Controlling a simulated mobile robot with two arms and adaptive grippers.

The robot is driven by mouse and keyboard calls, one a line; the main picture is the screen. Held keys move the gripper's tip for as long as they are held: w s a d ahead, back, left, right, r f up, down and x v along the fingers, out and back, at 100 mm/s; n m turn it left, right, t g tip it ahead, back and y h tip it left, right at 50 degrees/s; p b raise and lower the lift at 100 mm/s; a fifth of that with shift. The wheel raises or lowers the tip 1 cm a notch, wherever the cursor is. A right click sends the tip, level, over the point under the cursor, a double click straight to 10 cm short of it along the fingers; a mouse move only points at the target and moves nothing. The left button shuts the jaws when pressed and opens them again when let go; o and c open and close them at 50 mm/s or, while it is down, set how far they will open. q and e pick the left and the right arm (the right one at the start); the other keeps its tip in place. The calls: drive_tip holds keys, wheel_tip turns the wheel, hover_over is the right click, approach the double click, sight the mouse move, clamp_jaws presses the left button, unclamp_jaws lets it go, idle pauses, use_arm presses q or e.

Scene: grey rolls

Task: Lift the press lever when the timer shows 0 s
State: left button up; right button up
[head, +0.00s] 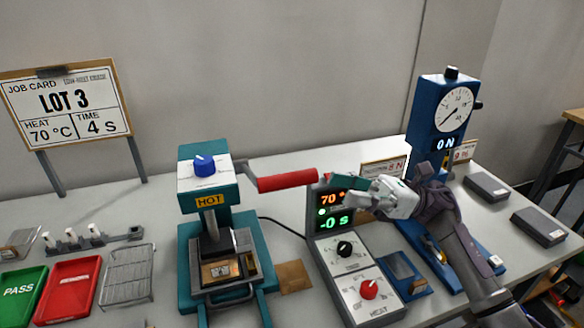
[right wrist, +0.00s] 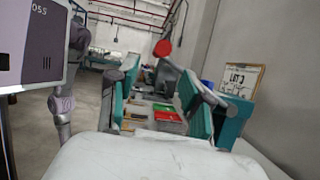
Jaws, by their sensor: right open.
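The teal press (head: 208,240) has a blue knob and a HOT label. Its lever ends in a red handle (head: 288,180) that points right, nearly level. The control box (head: 352,285) stands right of the press; its timer display (head: 334,222) reads about -0 s in green, under a red 70. My right gripper (head: 341,186) is at the handle's right end, its fingers open. In the right wrist view the handle's red round end (right wrist: 163,48) shows between the open teal fingers (right wrist: 160,92). Contact cannot be told. My left gripper is out of view.
A job card (head: 66,103) reads LOT 3, 70 °C, 4 s. A green PASS tray (head: 18,297), a red tray (head: 70,290) and a wire rack (head: 127,276) lie left of the press. A blue gauge stand (head: 440,115) stands behind my right arm.

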drive_tip(key=p, duration=0.2)
approach(275, 176)
drive_tip(key=x, duration=0.2)
drive_tip(key=shift+s+a+r, duration=0.2)
drive_tip(key=shift+a+r, duration=0.1)
drive_tip(key=p+x, duration=0.1)
drive_tip(key=x, duration=0.2)
drive_tip(key=shift+s+a, duration=0.1)
drive_tip(key=shift+a, duration=0.2)
drive_tip(key=shift+a+r+p, duration=0.15)
drive_tip(key=shift+a+p, duration=0.15)
drive_tip(key=shift+a, duration=0.1)
drive_tip(key=shift+s, duration=0.1)
drive_tip(key=shift+c, duration=1)
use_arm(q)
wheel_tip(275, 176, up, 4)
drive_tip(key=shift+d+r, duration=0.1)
use_arm(e)
clamp_jaws()
